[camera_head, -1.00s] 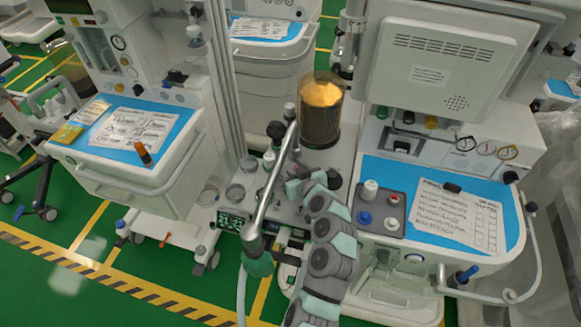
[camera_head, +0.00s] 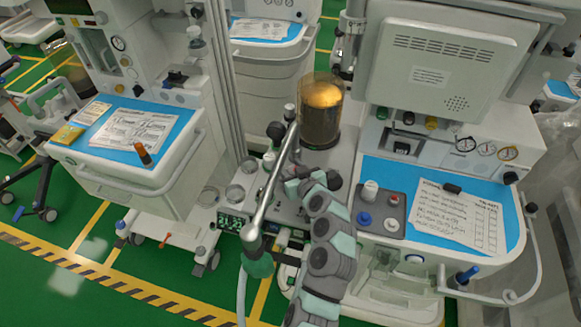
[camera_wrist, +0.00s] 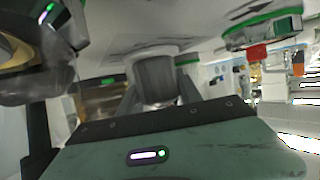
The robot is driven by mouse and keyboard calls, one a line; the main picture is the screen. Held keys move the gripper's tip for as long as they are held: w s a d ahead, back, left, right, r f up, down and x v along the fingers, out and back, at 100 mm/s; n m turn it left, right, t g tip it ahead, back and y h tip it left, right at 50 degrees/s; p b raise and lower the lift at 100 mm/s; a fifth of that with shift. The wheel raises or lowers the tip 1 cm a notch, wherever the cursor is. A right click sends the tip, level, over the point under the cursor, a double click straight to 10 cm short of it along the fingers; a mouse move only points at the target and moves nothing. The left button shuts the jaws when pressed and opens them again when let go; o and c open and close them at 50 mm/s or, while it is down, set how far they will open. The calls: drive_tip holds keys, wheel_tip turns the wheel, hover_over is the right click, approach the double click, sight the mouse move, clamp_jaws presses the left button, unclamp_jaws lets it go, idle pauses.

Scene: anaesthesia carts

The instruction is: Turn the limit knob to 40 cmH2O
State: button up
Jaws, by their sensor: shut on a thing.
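In the wrist view a ribbed grey knob (camera_wrist: 155,78) stands between the fingers of my gripper (camera_wrist: 158,98), which are shut on it. Its scale and pointer are not readable, so I cannot tell its setting or confirm that it is the limit knob. In the head view my arm reaches to the deck of the middle machine (camera_head: 235,192), behind a slanted metal tube. The fingers and the held knob are hidden there.
The slanted metal tube (camera_head: 270,190) with a green end (camera_head: 258,265) passes close to my wrist. A bellows cylinder (camera_head: 321,115) stands behind. A blue-topped work surface (camera_head: 400,178) with a small grey tray (camera_head: 380,218) lies to the right.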

drive_tip(key=shift+a+m+h+p, duration=0.1)
drive_tip(key=shift+m+h+p, duration=0.2)
drive_tip(key=shift+p, duration=0.55)
drive_tip(key=shift+d+m+t+h+p, duration=0.3)
drive_tip(key=shift+m+h+p, duration=0.2)
drive_tip(key=shift+h+p, duration=0.1)
drive_tip(key=shift+f, duration=0.1)
drive_tip(key=o, duration=1.1)
